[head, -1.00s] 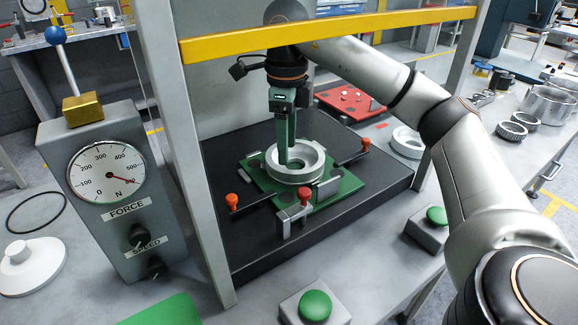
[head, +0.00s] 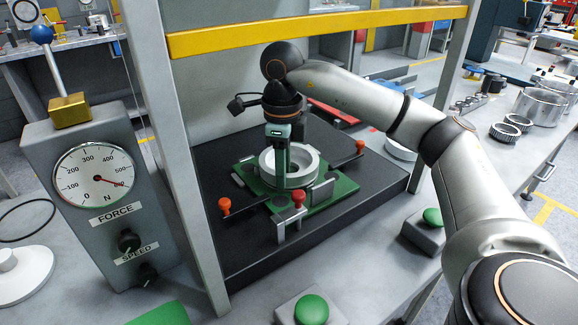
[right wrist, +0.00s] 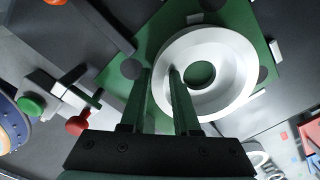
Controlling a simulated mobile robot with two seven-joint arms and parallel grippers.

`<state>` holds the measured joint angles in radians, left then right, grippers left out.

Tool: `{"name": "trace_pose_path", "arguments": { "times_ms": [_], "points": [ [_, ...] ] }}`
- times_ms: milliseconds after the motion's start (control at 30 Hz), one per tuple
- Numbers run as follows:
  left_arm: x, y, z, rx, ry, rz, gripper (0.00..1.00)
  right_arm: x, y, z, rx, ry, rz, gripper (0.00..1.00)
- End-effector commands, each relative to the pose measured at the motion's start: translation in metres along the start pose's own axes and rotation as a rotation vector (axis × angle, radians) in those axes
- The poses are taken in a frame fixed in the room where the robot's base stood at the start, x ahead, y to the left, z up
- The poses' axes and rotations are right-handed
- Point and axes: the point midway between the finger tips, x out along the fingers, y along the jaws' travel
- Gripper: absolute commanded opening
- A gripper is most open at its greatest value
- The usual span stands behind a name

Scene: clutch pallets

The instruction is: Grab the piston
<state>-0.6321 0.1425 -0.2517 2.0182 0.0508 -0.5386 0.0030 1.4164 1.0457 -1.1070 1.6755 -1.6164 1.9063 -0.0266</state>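The piston appears to be the pale metal ring (head: 308,165) with a central bore, seated flat on a green fixture plate (head: 325,196). It also shows in the right wrist view (right wrist: 225,55). My right gripper (head: 281,186) points down at the ring's near left side. In the right wrist view its two dark green fingers (right wrist: 159,74) stand apart, one outside the ring's left edge and one over the ring towards its bore. Part of the ring's wall lies between them. Contact cannot be told. My left gripper is out of view.
Red-knobbed clamps (head: 298,201) and an orange-knobbed one (head: 224,206) surround the plate on a black press base (head: 225,165). A yellow crossbar (head: 330,30) and grey posts frame the press. A force gauge (head: 93,178) stands left; green buttons (head: 311,309) are in front.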

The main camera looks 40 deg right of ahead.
Motion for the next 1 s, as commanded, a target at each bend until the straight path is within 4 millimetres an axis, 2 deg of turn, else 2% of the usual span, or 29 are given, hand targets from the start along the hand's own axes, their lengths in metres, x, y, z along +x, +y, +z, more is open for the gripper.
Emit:
{"name": "trace_pose_path", "arguments": {
  "times_ms": [33,233,1000],
  "points": [
    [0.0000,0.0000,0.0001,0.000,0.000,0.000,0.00,-0.0001,0.0000,0.0001,0.000,0.000,0.000,0.23],
    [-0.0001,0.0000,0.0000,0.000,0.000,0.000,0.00,-0.0002,0.0000,0.0002,0.000,0.000,0.000,0.00],
    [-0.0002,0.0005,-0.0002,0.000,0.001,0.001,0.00,-0.0003,0.0000,0.0003,-0.001,-0.001,0.000,0.00]
  ]
}}
